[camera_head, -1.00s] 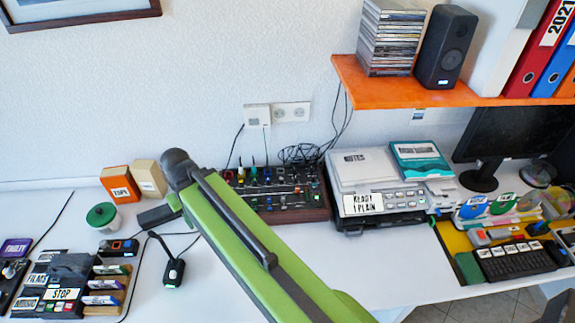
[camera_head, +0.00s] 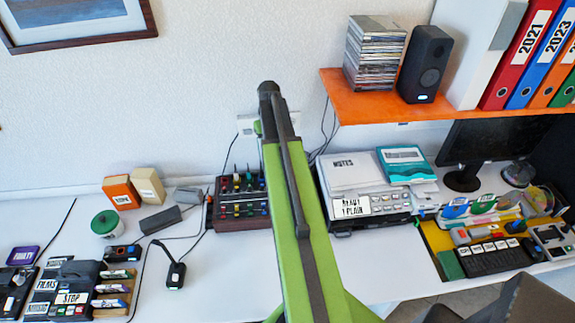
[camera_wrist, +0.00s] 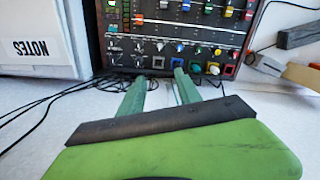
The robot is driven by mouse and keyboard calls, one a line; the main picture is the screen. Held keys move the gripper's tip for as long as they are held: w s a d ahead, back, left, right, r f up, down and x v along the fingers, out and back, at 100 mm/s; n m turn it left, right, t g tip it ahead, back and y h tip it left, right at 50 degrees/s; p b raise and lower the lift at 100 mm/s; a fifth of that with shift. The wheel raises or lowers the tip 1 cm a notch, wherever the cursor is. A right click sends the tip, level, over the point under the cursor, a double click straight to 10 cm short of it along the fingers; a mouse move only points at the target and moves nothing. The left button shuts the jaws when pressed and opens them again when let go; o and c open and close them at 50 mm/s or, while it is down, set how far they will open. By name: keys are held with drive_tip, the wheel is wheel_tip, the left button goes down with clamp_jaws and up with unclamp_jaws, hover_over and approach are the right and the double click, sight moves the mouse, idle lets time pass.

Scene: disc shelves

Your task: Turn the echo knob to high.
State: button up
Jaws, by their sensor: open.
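The mixer (camera_head: 243,222), a dark panel with wooden sides and rows of coloured knobs, stands at the back of the desk, partly hidden behind my green arm in the head view. In the wrist view, the mixer (camera_wrist: 130,62) fills the upper middle, upside down, with sliders and a row of coloured knobs. I cannot read which knob is the echo knob or where it points. My gripper (camera_wrist: 160,92) is open and empty, its two green fingers apart and directed at the mixer's edge. In the head view the fingers are hidden behind my arm.
A printer (camera_head: 365,205) with a notes sheet stands right of the mixer. Black cables (camera_wrist: 55,92) lie between them. A grey block (camera_head: 160,219) and a small microphone (camera_head: 175,274) are to the left. The orange shelf (camera_head: 350,103) overhangs at upper right.

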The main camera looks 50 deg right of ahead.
drive_tip(key=s+d, duration=0.2)
drive_tip(key=d, duration=0.4)
drive_tip(key=shift+m, duration=0.3)
wheel_tip(320, 180, down, 17)
drive_tip(key=b, duration=1.7)
drive_tip(key=shift+s+a+r, duration=0.15)
drive_tip(key=shift+r, duration=0.15)
clamp_jaws()
